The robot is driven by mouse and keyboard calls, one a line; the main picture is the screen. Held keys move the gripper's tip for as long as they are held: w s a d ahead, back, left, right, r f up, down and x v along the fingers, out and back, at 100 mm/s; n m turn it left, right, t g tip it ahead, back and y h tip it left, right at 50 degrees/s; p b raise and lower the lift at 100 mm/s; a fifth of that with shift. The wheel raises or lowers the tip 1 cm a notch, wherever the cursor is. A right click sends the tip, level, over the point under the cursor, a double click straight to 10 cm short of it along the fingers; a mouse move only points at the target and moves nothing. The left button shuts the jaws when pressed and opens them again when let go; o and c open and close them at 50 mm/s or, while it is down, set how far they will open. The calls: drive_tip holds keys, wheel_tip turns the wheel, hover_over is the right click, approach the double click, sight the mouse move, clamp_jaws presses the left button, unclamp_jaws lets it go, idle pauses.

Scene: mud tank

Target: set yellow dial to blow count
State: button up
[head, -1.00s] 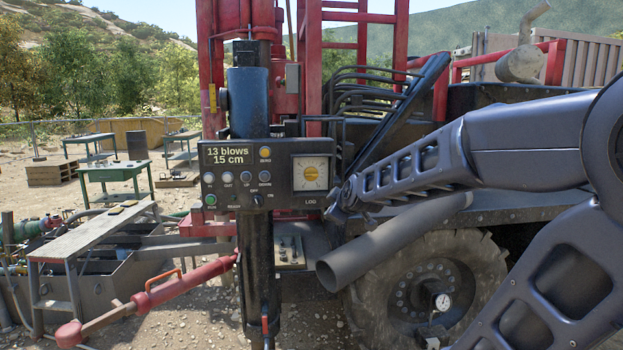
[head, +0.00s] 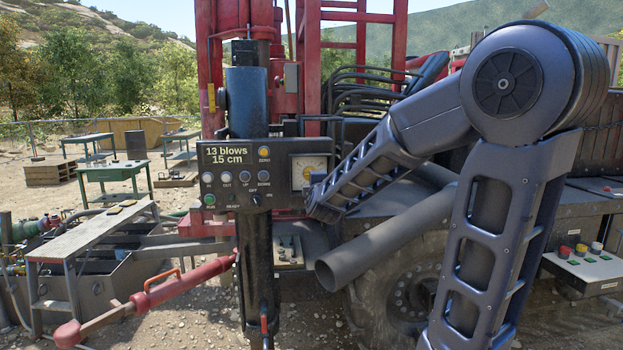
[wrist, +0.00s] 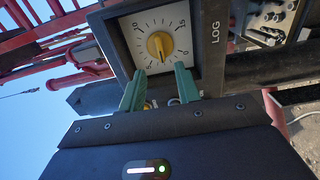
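The yellow dial (wrist: 160,45) sits at the centre of a square white scale face (wrist: 180,15) marked LOG, which appears turned sideways in the wrist view. Its exact setting is too small to read surely. In the head view the dial (head: 308,168) is partly hidden by my arm. The display (head: 226,155) on the same black panel reads "13 blows" and "15 cm". My gripper (wrist: 160,86) has two green fingers spread apart with nothing between them. They point at the dial from just short of it, apparently not touching it.
Several push buttons and a small switch (head: 257,200) are left of the dial on the panel. A grey pipe (head: 385,240) lies below my forearm. A control box with coloured buttons (head: 585,265) stands at right. Red mast rails rise behind the panel.

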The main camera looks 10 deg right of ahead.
drive_tip(key=w, duration=0.8)
drive_tip(key=shift+w, duration=0.15)
clamp_jaws()
